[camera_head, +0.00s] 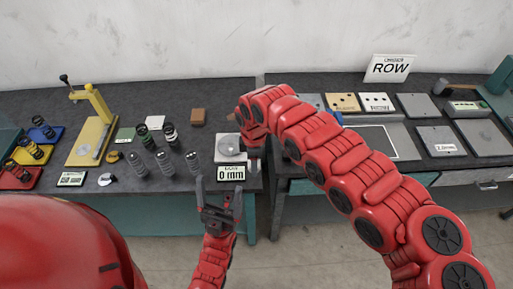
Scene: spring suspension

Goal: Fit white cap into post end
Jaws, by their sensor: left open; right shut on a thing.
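My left gripper (219,196) is open and empty, fingers up, in front of the left bench near the 0 mm sign. My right arm reaches in from the right, and its gripper (254,155) shows only as a dark part below the wrist, beside the grey plate. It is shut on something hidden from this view. Several posts or spring units stand on the left bench, among them a grey one (138,162), another (165,161) and one nearer the plate (193,160). A small black and white piece (107,179) lies at the front; I cannot tell whether it is the white cap.
The 0 mm sign (231,173) stands before a grey plate with a round disc (228,147). A yellow press (91,130) and coloured trays with springs (27,151) are at left. The right bench holds flat plates (440,139) and a ROW sign (389,68). A gap separates the benches.

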